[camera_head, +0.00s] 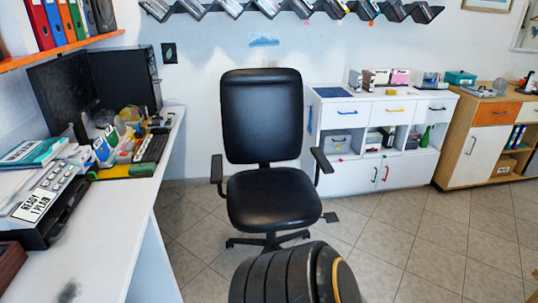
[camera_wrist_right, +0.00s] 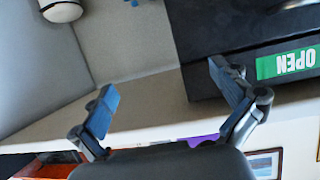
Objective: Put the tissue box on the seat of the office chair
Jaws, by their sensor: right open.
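The black office chair stands in the middle of the head view with its empty seat (camera_head: 272,198) facing me. I cannot pick out the tissue box for certain; several small boxes stand on the white cabinet at the back, among them a pink one (camera_head: 399,77), and a teal box (camera_head: 460,78) stands on the wooden cabinet. My right gripper (camera_wrist_right: 164,88) is open in the right wrist view, with nothing between its blue fingertips. My left gripper is in neither view.
A white desk (camera_head: 95,255) with monitors and clutter runs along the left. The white cabinet (camera_head: 340,165) stands behind and right of the chair. Tiled floor (camera_head: 430,250) is clear at right.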

